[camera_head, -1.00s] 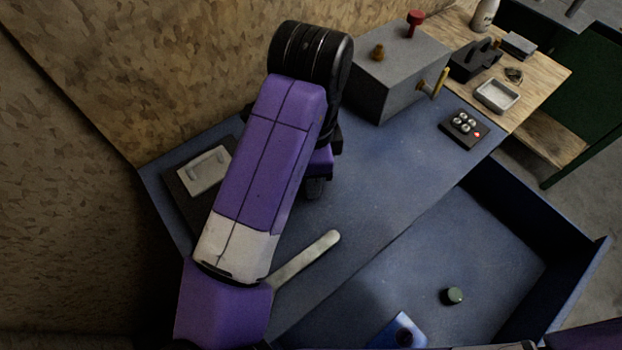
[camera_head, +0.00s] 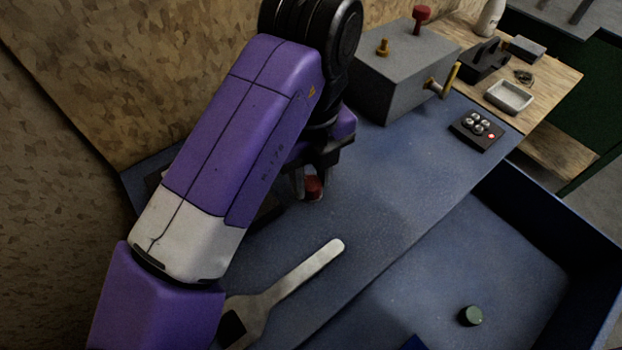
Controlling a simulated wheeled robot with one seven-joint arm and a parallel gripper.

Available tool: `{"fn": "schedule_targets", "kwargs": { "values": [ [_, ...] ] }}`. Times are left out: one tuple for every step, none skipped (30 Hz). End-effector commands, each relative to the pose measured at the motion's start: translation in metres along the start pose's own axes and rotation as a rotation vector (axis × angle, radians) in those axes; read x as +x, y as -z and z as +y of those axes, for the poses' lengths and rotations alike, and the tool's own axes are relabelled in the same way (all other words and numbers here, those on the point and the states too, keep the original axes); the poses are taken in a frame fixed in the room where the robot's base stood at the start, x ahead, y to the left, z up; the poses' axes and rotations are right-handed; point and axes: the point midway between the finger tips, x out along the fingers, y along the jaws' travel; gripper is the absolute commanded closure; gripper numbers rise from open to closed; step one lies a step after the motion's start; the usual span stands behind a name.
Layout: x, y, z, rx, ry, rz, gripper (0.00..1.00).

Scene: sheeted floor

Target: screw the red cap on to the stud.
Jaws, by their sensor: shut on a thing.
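The red cap (camera_head: 314,188) is held low between the fingers of my gripper (camera_head: 312,183), just above the blue bench top. My gripper is shut on it, and my arm partly hides the fingers. A grey block (camera_head: 388,85) stands behind and to the right, apart from the gripper. A short brass stud (camera_head: 383,48) stands upright on its top. A red knob on a stem (camera_head: 421,20) also stands there, and a brass rod handle (camera_head: 443,82) sticks out of its right side. I cannot tell for certain which brass part is the task's stud.
A grey spanner (camera_head: 290,281) lies on the bench in front. The blue tray (camera_head: 440,262) at the lower right holds a green cap (camera_head: 470,316). A dark pad with shiny balls (camera_head: 477,130) and a small white dish (camera_head: 509,96) lie right of the block. The bench middle is clear.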

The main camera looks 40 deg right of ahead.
Motion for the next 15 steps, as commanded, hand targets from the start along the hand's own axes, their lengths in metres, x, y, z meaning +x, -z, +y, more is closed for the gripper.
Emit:
{"fn": "schedule_targets", "kwargs": {
  "values": [
    [-0.0009, 0.0001, 0.0005, -0.001, -0.001, 0.000, 1.00],
    [-0.0009, 0.0001, 0.0005, -0.001, -0.001, 0.000, 1.00],
    [-0.0009, 0.0001, 0.0005, -0.002, -0.001, 0.000, 1.00],
    [-0.0009, 0.0001, 0.0005, -0.002, -0.001, 0.000, 1.00],
    [-0.0009, 0.0001, 0.0005, -0.002, -0.001, 0.000, 0.65],
    [-0.0009, 0.0001, 0.0005, -0.003, -0.001, 0.000, 0.57],
    [-0.0009, 0.0001, 0.0004, -0.003, -0.001, 0.000, 0.51],
    [-0.0008, 0.0001, 0.0004, -0.003, -0.001, 0.000, 0.45],
    [-0.0008, 0.0001, 0.0004, -0.003, -0.001, 0.000, 0.44],
    [-0.0007, 0.0001, 0.0003, -0.004, -0.001, 0.000, 0.44],
    [-0.0007, 0.0001, 0.0003, -0.004, -0.001, 0.000, 0.44],
    [-0.0006, 0.0001, 0.0003, -0.004, -0.001, 0.000, 0.44],
    [-0.0006, 0.0001, 0.0002, -0.004, -0.001, 0.000, 0.44],
    [-0.0005, 0.0001, 0.0002, -0.004, -0.001, 0.000, 0.44],
    [-0.0005, 0.0001, 0.0002, -0.004, -0.001, 0.000, 0.44]
  ]
}}
